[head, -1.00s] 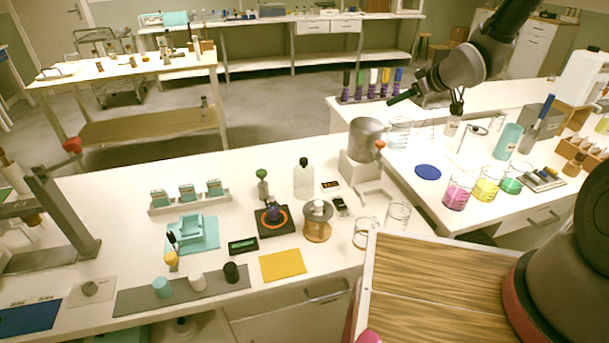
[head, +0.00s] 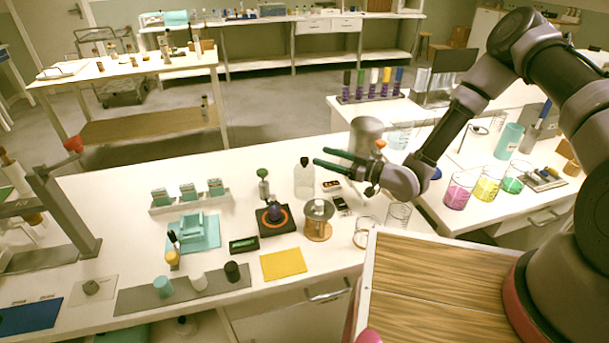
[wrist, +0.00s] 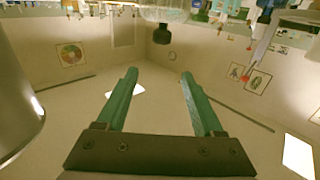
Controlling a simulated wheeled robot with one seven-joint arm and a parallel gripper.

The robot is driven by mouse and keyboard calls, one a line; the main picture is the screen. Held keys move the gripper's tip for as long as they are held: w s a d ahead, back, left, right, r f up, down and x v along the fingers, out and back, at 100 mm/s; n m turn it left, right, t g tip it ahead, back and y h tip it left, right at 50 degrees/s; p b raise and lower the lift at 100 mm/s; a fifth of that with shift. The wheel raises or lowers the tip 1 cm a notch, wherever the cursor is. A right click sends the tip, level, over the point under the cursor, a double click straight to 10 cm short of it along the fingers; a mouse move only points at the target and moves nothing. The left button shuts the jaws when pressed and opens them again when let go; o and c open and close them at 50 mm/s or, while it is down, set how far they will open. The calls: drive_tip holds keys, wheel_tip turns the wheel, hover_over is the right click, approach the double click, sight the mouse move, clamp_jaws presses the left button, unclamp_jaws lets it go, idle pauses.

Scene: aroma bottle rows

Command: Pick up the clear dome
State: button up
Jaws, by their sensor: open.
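The clear dome (head: 304,183) stands upright on the white bench, see-through with a black knob on top. My gripper (head: 320,157) is just right of the knob in the head view, its two green fingers pointing left, apart and empty. In the wrist view, which looks upside down, the dome (wrist: 165,13) is at the top edge with its black knob (wrist: 162,34) hanging down. The knob lies beyond the open fingertips (wrist: 159,76), close to the line between them, and I see no contact. Most of the dome is cut off there.
A grey rounded machine (head: 366,138) stands close behind and right of my gripper. A round wooden stand (head: 318,230), a dark plate with an orange ring (head: 262,222) and a small display box (head: 331,185) surround the dome. Glass beakers (head: 397,216) stand to the right.

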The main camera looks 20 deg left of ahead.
sight(305, 158)
drive_tip(key=f, duration=0.2)
drive_tip(key=a+f, duration=0.1)
drive_tip(key=shift+w+a+f, duration=0.15)
drive_tip(key=shift+f, duration=0.25)
drive_tip(key=shift+x, duration=3.1)
clamp_jaws()
